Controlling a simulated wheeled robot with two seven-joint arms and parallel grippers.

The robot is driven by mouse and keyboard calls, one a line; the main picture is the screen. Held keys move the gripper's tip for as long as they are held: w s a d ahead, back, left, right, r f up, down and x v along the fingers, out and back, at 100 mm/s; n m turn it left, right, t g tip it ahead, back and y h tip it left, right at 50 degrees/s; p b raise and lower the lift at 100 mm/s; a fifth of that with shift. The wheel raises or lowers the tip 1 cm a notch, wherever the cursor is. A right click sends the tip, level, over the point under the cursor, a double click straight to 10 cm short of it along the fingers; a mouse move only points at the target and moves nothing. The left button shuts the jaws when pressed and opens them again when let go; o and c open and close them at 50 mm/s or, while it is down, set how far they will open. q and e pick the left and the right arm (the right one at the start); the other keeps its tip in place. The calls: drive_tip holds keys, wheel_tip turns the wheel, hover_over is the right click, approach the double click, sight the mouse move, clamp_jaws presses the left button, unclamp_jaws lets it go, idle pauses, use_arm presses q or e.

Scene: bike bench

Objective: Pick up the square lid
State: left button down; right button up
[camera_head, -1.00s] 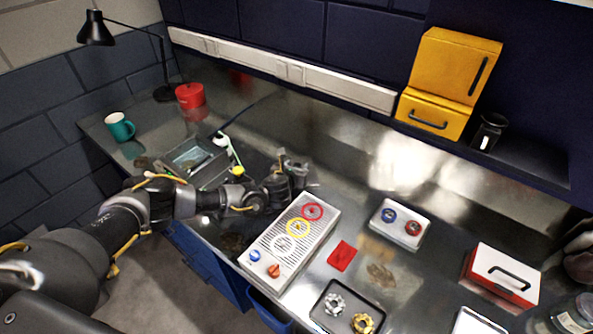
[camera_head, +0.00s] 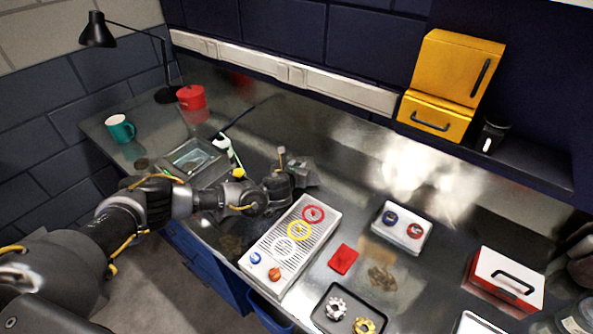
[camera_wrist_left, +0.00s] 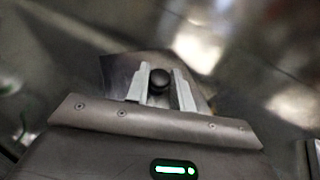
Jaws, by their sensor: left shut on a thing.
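The square lid (camera_wrist_left: 118,68) is a dark grey plate with a round black knob (camera_wrist_left: 159,80) in the left wrist view. My left gripper (camera_wrist_left: 161,88) has a pale finger on each side of the knob and is shut on it. In the head view my left gripper (camera_head: 290,174) is over the metal bench, just beyond the far end of the grey slotted box. A grey shape at its tip there is partly hidden by the gripper. I cannot tell whether the lid touches the bench. My right gripper is not in view.
The grey slotted box (camera_head: 270,252) with coloured rings is close in front of my left gripper. A grey tray (camera_head: 205,166) lies to the left, partly behind my arm. A white box with two knobs (camera_head: 401,228) stands to the right. The bench behind is clear.

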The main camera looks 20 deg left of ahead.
use_arm(q)
drive_tip(key=shift+w+r+b, duration=0.1)
drive_tip(key=shift+r+b, duration=0.45)
drive_tip(key=shift+r, duration=0.15)
drive_tip(key=s+a+r+b, duration=0.3)
drive_tip(key=s+r, duration=0.7)
drive_tip(key=s, duration=0.3)
drive_tip(key=shift+s+r, duration=0.3)
drive_tip(key=shift+s, duration=0.1)
